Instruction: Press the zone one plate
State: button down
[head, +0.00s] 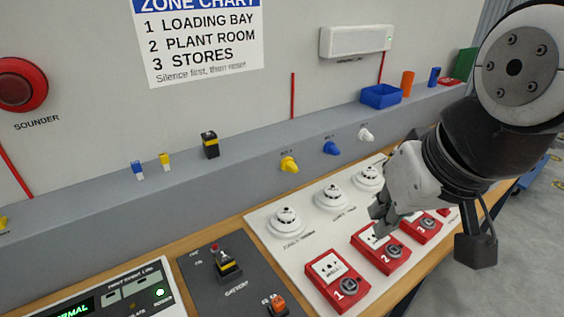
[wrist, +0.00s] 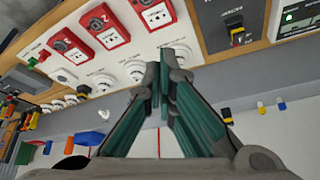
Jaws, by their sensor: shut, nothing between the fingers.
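The zone one call point (head: 338,283) is a red box with a white plate (head: 327,267) and a round grey part beside the number 1. It also shows at the top of the wrist view (wrist: 152,12). Call point 2 (head: 380,252) and call point 3 (head: 421,226) stand in a row behind it to the right. My gripper (head: 378,222) is shut and empty. In the head view its tips overlap the upper part of call point 2, to the right of call point 1. In the wrist view its fingers meet below the call points, apart from plate one.
White detectors (head: 287,221) line the panel behind the call points. A dark panel (head: 232,281) with a yellow-black switch lies left of call point 1. A zone chart (head: 200,40) and red sounder (head: 22,84) are on the wall. A blue bin (head: 381,96) sits on the ledge.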

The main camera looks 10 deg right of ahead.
jog(key=m+g+p, duration=0.5)
jog(key=m+p, duration=0.2)
jog(key=m, duration=0.6)
send_over(330, 266)
notch_tip(330, 266, down, 13)
jog(key=shift+f, duration=0.2)
notch_tip(330, 266, down, 12)
jog(key=shift+f, duration=0.9)
